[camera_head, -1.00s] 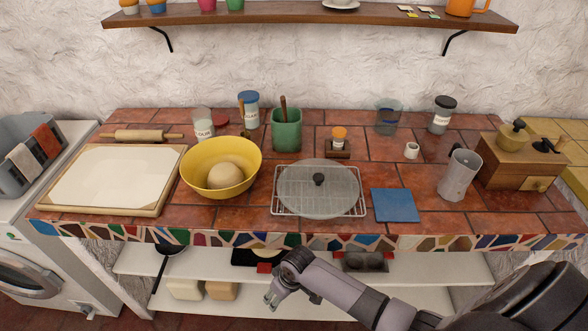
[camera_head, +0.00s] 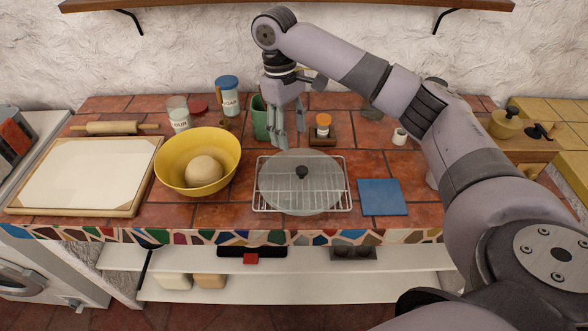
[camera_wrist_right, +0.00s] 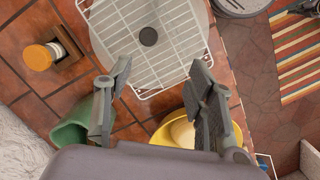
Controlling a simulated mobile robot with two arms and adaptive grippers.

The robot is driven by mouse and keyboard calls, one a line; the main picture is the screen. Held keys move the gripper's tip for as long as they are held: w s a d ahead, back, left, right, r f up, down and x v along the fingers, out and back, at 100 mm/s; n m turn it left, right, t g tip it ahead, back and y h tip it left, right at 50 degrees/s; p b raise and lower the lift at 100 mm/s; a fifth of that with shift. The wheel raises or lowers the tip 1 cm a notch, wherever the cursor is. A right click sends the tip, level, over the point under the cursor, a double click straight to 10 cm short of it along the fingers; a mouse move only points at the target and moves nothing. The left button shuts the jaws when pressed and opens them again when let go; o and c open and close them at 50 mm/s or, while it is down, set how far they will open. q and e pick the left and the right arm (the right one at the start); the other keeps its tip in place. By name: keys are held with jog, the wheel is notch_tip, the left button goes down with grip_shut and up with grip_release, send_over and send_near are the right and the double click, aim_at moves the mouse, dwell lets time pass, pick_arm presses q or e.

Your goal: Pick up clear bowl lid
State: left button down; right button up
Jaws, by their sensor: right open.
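The clear bowl lid (camera_head: 278,190) is a round glassy disc with a dark knob (camera_head: 302,172) at its middle. It lies at the wire rack (camera_head: 345,208) on the tiled counter. My right gripper (camera_head: 287,143) is open and empty, pointing down above the counter just behind the lid, left of its knob. In the right wrist view the lid (camera_wrist_right: 125,32) and its knob (camera_wrist_right: 148,37) show beyond my open fingers (camera_wrist_right: 160,95), apart from them. My left gripper is not in view.
A yellow bowl (camera_head: 168,160) with dough (camera_head: 204,171) stands left of the rack. A green container (camera_head: 260,118) is close behind my gripper, and a small orange-capped jar (camera_head: 323,122) is right of it. A blue mat (camera_head: 382,197) lies to the right.

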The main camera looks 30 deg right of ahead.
notch_tip(320, 180, up, 3)
jog(key=w+d, duration=0.1)
jog(key=d, duration=0.1)
jog(key=b, duration=0.1)
send_near(302, 169)
jog(key=shift+m, duration=0.4)
jog(key=f, duration=0.2)
jog(key=f+p, duration=0.1)
jog(key=f, duration=0.1)
jog(key=shift+s+d, duration=0.15)
jog(key=shift+s, duration=0.25)
jog(key=shift+s+f+p, duration=0.15)
jog(key=shift+f+p, duration=0.4)
jog(key=shift+f, duration=0.4)
notch_tip(302, 169, down, 4)
jog(key=shift+s+d+r+p, duration=0.1)
jog(key=shift+d+r+p, duration=0.1)
jog(key=shift+p, duration=0.4)
jog(key=shift+f, duration=0.35)
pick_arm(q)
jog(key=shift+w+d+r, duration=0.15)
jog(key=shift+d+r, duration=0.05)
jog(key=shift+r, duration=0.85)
pick_arm(e)
jog(key=shift+a, duration=0.1)
jog(key=shift+c, duration=0.2)
grip_shut()
